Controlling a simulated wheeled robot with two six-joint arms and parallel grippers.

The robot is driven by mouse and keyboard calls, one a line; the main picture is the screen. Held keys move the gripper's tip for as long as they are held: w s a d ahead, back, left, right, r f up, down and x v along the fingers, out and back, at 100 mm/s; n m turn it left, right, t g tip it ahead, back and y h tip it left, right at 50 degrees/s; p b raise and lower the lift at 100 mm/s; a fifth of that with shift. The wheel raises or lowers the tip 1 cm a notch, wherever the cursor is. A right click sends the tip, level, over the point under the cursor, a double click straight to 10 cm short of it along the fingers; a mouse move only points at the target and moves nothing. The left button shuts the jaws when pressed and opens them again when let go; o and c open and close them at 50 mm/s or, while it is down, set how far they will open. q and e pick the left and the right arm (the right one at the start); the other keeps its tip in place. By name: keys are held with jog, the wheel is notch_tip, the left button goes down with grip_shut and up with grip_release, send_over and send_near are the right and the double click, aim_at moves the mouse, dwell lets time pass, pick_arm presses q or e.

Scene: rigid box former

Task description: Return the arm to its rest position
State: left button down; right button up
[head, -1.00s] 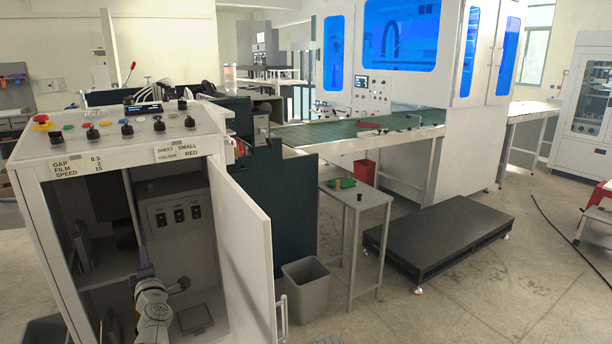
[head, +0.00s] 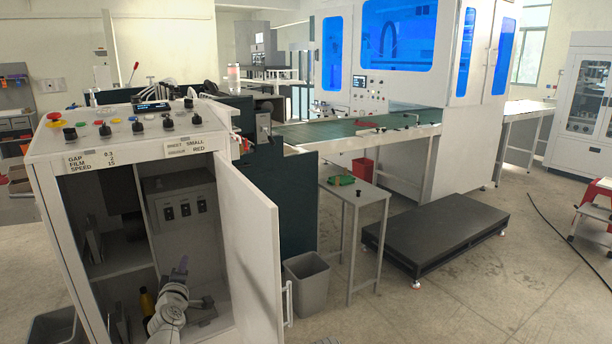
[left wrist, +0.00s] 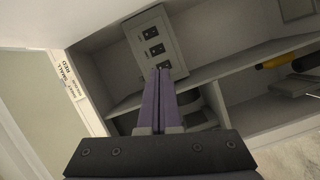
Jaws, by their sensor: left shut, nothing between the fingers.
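My left arm (head: 168,308) comes up from the bottom of the head view, in front of the open machine cabinet (head: 85,215). My left gripper (head: 182,267) points up and into the cabinet. In the left wrist view its two purple fingers (left wrist: 159,100) are together with nothing between them. Beyond the fingertips is the grey switch box (left wrist: 155,42) with several black switches, and it also shows in the head view (head: 182,198). My right gripper is not in view.
The cabinet door (head: 250,245) stands open just right of my arm. A shelf (head: 120,262) and a yellow item (head: 146,300) are inside the cabinet. A grey bin (head: 307,284), a small table (head: 355,190) and a black platform (head: 435,232) stand to the right.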

pick_arm(q)
jog(key=s+d+f+m+g+h, duration=0.3)
jog(key=s+d+f+m+g, duration=0.1)
jog(key=d+f+m, duration=0.3)
jog(key=s+d+f+m+g+h, duration=0.3)
jog(key=s+d+f+m+g, duration=0.1)
jog(key=d+f, duration=0.4)
jog(key=s+d+f+m+g+y, duration=0.1)
jog(key=s+f+m+g, duration=0.25)
jog(key=s, duration=0.45)
jog(key=s+d+f+m+g+y, duration=0.1)
jog(key=s+f+m+g+y, duration=0.15)
jog(key=s+g, duration=0.4)
jog(key=s+d+m, duration=0.4)
jog(key=s+d, duration=0.3)
jog(key=d, duration=0.4)
notch_tip(320, 180, up, 19)
jog(key=p, duration=1.8)
jog(key=shift+w+a+t, duration=0.15)
jog(key=shift+t, duration=0.25)
jog(key=shift+f, duration=0.15)
